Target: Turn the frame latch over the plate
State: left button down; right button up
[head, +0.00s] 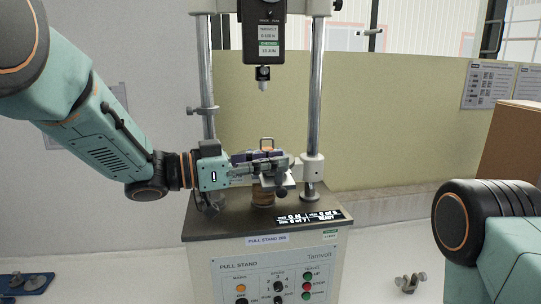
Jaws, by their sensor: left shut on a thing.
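My left gripper (272,168) reaches in from the left, over the base of the pull stand (262,222) and between its two posts. Its fingers are shut on a small part there, which looks like the frame latch; the fingers hide most of it. A small upright loop (267,142) shows just above the fingers. A pale tilted piece, perhaps the plate (289,183), shows below the fingertips beside a dark knob. A brass-coloured round post (262,194) stands under the gripper. My right gripper is out of view.
The force gauge (264,28) with its tip hangs above the gripper. Chrome posts (316,90) flank the work area. The control panel (278,275) is on the stand's front. A small metal fixture (409,283) lies at the lower right, and a blue one (22,284) at the lower left.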

pick_arm(q)
jog(key=shift+w+m+g+h+p, duration=0.15)
jog(key=shift+m+g+h+p, duration=0.15)
jog(key=shift+m+g+p, duration=0.6)
jog(key=m+g, duration=0.1)
jog(key=g, duration=0.2)
jog(key=shift+w+f+m, duration=0.1)
jog(key=shift+m, duration=0.2)
jog(key=shift+w+f+m+g, duration=0.15)
jog(key=shift+m+g, duration=1.05)
jog(key=shift+g, duration=0.9)
jog(key=shift+w+m+g+y, duration=0.15)
jog(key=shift+m+g+y, duration=0.25)
jog(key=shift+m+g, duration=1.1)
